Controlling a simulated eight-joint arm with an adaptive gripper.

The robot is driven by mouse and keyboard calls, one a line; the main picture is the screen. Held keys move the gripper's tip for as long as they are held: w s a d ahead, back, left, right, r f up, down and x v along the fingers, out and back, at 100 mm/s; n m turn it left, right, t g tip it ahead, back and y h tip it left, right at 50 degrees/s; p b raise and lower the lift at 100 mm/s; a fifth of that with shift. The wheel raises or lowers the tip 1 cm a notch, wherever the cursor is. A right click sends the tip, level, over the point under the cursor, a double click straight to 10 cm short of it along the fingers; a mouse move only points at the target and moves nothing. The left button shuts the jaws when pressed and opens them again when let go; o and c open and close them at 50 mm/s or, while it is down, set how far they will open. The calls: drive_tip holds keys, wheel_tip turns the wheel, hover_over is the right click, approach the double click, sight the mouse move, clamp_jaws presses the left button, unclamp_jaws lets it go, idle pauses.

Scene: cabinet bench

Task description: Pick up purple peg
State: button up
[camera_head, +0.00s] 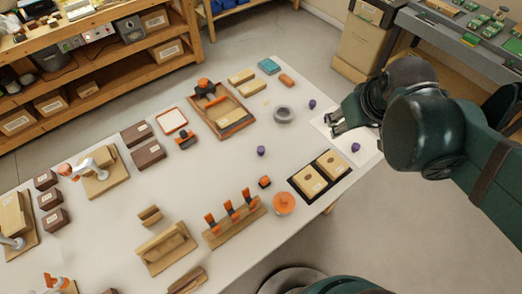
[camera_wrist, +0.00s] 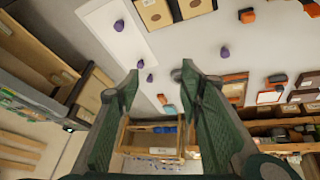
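Several small purple pegs are in view. In the head view one purple peg (camera_head: 355,147) stands on the white sheet (camera_head: 370,153), near my gripper. A second (camera_head: 312,104) is on the table just beyond the sheet, and a third (camera_head: 261,151) is nearer the table's middle. My gripper (camera_head: 337,122) is above the sheet, between the first two pegs. In the wrist view, pegs show on the sheet (camera_wrist: 119,25), to the right (camera_wrist: 225,51), and near the left fingertip (camera_wrist: 140,64). The gripper's fingers (camera_wrist: 160,78) are spread, with nothing held between them.
A black tray with tan blocks (camera_head: 322,173) lies beside the sheet. A grey ring (camera_head: 284,114) and an orange round piece (camera_head: 284,203) are on the table. Wooden fixtures fill the left and front. Bare table surrounds the middle peg.

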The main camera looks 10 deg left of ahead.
drive_tip(key=w+a+f+n+g, duration=0.2)
drive_tip(key=w+a+f+n, duration=0.15)
drive_tip(key=a, duration=0.25)
drive_tip(key=w+a+f+n+g, duration=0.1)
drive_tip(key=w+a+f+n, duration=0.25)
drive_tip(key=a+f, duration=0.2)
drive_tip(key=n+g, duration=0.2)
drive_tip(key=n, duration=0.4)
hover_over(261, 148)
drive_tip(key=shift+h, duration=0.3)
wheel_tip(261, 148, down, 12)
drive_tip(key=shift+s+d+r, duration=0.1)
drive_tip(key=shift+d, duration=0.05)
drive_tip(key=shift+a+f+n, duration=0.3)
drive_tip(key=shift+f, duration=0.1)
drive_tip(key=shift+f, duration=1.25)
drive_tip(key=shift+f, duration=0.1)
drive_tip(key=shift+f+b, duration=0.6)
drive_tip(key=shift+f, duration=1.95)
